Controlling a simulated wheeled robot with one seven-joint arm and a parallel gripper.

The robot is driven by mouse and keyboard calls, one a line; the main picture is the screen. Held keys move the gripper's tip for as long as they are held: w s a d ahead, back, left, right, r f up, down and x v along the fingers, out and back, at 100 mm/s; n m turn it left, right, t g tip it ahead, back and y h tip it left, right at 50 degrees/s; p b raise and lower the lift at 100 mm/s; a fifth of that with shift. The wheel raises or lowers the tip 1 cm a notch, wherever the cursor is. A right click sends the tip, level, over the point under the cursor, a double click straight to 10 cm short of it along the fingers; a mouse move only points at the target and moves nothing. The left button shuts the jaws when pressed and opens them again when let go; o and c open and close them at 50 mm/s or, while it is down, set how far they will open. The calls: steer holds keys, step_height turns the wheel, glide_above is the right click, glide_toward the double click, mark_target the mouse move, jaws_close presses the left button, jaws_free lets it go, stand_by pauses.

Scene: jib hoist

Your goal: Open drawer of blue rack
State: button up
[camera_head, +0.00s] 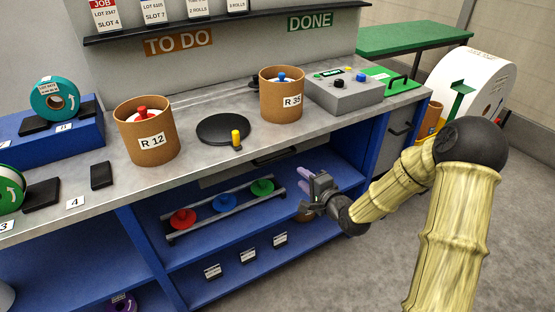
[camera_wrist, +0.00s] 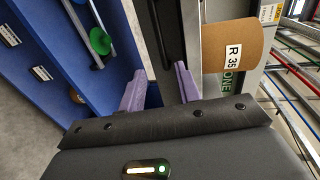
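The blue rack (camera_head: 152,262) is a blue shelf unit under a grey worktop. A grey drawer front (camera_head: 238,173) sits under the worktop's front edge, with a dark bar handle (camera_head: 277,156). In the wrist view a dark bar, apparently this handle (camera_wrist: 159,35), lies ahead of the fingertips. My gripper (camera_head: 306,172) has purple fingers and is below and right of the handle in the head view. In the wrist view my gripper (camera_wrist: 161,73) is open, with nothing visible between the fingers. The drawer looks shut; the arm does not hide its front.
Open floor (camera_head: 390,235) is at the right.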

mark_target(278, 159)
steer(key=b+x, duration=0.1)
steer(key=x, duration=1.5)
jaws_close()
